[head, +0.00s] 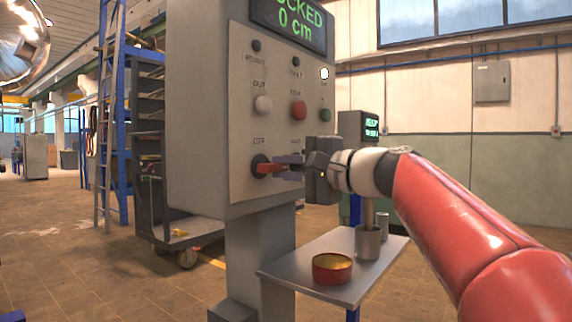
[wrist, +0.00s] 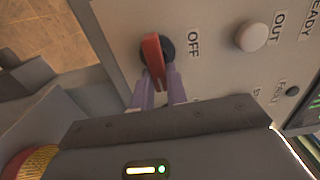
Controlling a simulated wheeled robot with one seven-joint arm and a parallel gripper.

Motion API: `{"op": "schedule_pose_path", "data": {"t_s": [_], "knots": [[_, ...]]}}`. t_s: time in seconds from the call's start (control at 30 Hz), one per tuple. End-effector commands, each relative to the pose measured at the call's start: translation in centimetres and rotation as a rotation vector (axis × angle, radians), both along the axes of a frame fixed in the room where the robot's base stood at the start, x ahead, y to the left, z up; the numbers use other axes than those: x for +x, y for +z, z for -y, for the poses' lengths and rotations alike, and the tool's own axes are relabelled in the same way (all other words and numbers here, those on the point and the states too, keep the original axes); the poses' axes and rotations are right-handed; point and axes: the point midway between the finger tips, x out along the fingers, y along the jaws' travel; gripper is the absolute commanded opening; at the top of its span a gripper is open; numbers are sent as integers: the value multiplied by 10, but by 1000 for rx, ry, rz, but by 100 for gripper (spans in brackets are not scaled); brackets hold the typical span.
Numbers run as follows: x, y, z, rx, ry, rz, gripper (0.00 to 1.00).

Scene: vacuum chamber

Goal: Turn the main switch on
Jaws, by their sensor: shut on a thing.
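The main switch (head: 266,169) is a red rotary handle on a dark round base, low on the left of the grey control panel (head: 243,130). My gripper (head: 277,167) reaches it from the right, its fingers at the handle. In the wrist view the red switch handle (wrist: 154,60) lies between the two purple-grey fingertips of my gripper (wrist: 160,85), which are shut on it. The word OFF is printed beside the switch base in that view. The handle's far end is partly hidden by the fingers.
A white button (head: 263,105) and a red button (head: 298,110) sit above the switch. The display (head: 292,22) reads "...OCKED 0 cm". A small table (head: 310,290) below holds a red tin (head: 332,268) and a metal cup (head: 368,243). A shelf cart (head: 150,130) stands behind left.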

Motion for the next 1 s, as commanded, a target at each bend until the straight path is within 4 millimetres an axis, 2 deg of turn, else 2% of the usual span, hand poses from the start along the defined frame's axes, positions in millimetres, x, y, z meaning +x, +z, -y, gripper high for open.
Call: {"op": "schedule_pose_path", "data": {"t_s": [0.5,0.53,0.67,1.0], "knots": [[0,-1,1,12,-2,-17,0],[0,-1,1,12,-2,-17,17],[0,-1,1,12,-1,-16,34],[-2,-1,3,11,-2,-14,36]]}}
